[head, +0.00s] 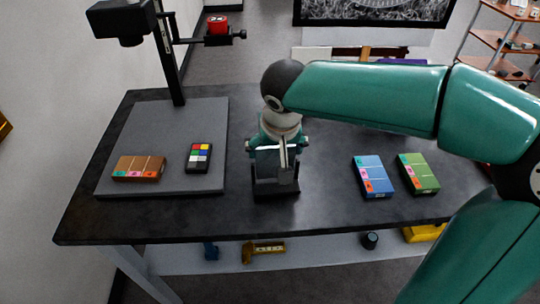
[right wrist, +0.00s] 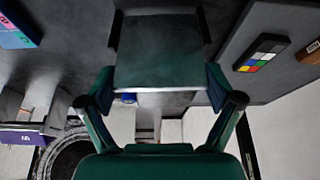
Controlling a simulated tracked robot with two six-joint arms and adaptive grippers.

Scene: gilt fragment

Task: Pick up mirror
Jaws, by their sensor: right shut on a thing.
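The mirror (right wrist: 158,60) is a flat, dark, shiny panel with a bright lower edge in the right wrist view. My right gripper (right wrist: 160,92) is shut on it, with one green finger at each side edge. In the head view my right gripper (head: 279,150) points down over the middle of the table. A small dark holder (head: 276,190) stands below it, and the gripper hides most of the mirror there. I cannot tell whether the mirror is still touching the holder. My left gripper is in neither view.
The black table (head: 320,215) carries a grey board (head: 160,125) at left with a brown box (head: 138,168) and a colour chart (head: 199,158). Blue (head: 372,177) and green (head: 419,173) boxes lie at right. A camera stand (head: 170,50) rises at the back left.

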